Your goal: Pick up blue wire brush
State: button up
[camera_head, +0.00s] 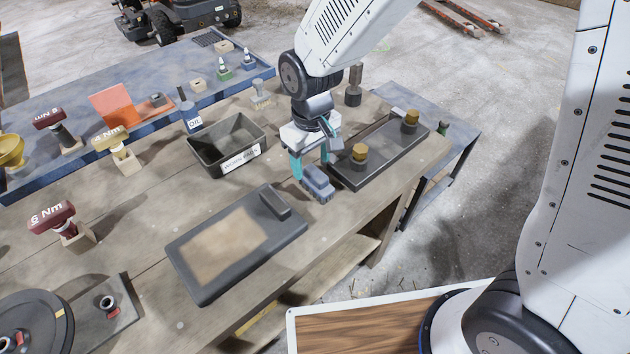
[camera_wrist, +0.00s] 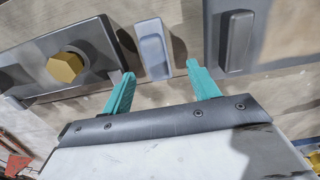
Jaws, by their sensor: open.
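The blue wire brush (camera_head: 317,186) lies on the wooden workbench, between the grey plate and the tray with brass-coloured knobs. In the wrist view it is a pale blue block (camera_wrist: 152,48) standing lengthwise just ahead of the gap between the fingertips. My gripper (camera_head: 311,168) has two teal fingers and is over the brush, pointing down. In the wrist view my gripper (camera_wrist: 160,70) is open and empty, one fingertip on each side of the brush's near end. I cannot tell the exact height of the fingertips above it.
A dark tray (camera_head: 373,180) with brass-topped parts is close on the right. A grey plate with a raised bar (camera_head: 274,202) is close on the left. A black labelled bin (camera_head: 205,160) stands behind. Torque tools, including a dark red one (camera_head: 50,215), stand farther left.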

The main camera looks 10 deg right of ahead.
aim_at(316, 172)
jog(key=f, duration=0.6)
jog(key=shift+d+f, duration=0.35)
jog(key=shift+d, duration=0.05)
jog(key=c, duration=1.1)
